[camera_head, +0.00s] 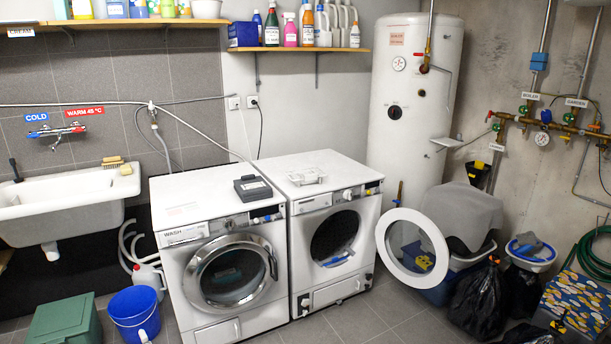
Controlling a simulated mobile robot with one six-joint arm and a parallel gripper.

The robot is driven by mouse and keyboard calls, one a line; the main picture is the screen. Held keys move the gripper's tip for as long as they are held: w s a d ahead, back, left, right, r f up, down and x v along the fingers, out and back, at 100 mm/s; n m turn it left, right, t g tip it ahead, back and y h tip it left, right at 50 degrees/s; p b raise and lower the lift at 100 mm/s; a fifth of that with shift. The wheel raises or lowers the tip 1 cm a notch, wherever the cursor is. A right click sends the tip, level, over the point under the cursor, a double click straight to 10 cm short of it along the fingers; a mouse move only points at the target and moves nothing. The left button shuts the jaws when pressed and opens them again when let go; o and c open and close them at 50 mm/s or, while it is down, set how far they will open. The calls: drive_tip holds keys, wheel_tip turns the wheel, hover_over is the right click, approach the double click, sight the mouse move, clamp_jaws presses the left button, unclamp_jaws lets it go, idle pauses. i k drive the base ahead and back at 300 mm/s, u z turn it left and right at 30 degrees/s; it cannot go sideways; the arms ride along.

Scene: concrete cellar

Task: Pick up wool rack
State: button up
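A small white rack-like item (307,176) lies flat on top of the right-hand machine, the dryer (332,205). It is the only thing in view that looks like a wool rack, but it is too small to be sure. The dryer's round door (382,250) stands swung open to the right. Its drum opening (335,235) is dark, with something blue (341,257) at its lower edge. My gripper is not in view.
The washer (215,215) stands left of the dryer, with a dark box (252,188) on top. A blue bucket (135,312) and green box (65,322) stand at front left. Black bags (478,300) crowd the right. Floor (365,322) before the dryer is clear.

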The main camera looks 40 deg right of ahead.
sight(313, 176)
drive_tip(key=z, duration=0.25)
drive_tip(key=i, duration=1.5)
drive_tip(key=u, duration=0.25)
